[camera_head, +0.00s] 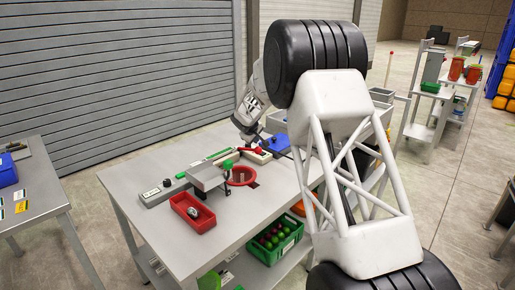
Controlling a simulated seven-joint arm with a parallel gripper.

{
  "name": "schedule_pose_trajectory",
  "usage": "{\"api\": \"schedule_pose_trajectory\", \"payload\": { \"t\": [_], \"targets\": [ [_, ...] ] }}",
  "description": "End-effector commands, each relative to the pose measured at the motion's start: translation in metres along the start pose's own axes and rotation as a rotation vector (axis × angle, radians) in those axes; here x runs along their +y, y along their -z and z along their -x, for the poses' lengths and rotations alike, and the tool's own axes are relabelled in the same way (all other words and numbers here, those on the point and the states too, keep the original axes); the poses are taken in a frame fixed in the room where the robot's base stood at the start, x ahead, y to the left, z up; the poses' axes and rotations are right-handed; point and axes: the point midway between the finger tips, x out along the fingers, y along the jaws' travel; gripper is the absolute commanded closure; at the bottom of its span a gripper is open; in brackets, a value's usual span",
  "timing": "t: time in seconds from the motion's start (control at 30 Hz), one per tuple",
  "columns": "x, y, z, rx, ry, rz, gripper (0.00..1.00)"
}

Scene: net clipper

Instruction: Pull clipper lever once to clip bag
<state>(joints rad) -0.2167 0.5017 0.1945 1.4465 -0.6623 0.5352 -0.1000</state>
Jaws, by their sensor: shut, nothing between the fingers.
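The net clipper (207,177) stands on the grey workbench as a small grey box on a base. A lever with a green knob (228,164) rises at its right side. A red ring (241,179) is set at the bench top just right of the clipper; no bag can be made out in it. My gripper (262,150) is small and dark at the end of my arm, above the bench, behind and to the right of the green knob and apart from it. It looks shut and empty. Its fingertips are hard to make out.
A red tray (184,207) with a small metal item sits at the bench's front left. A long grey device (160,192) lies behind it. A green crate (258,250) with red and green balls is on the lower shelf. The bench's left part (125,180) is clear.

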Motion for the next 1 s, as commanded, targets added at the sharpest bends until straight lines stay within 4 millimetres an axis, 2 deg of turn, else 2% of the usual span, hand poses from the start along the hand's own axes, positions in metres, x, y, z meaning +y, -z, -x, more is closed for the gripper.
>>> {"api": "schedule_pose_trajectory", "payload": {
  "t": [1.0],
  "targets": [
    [-0.0047,-0.0049,-0.0066,0.000,0.000,0.000,1.00]
  ]
}}
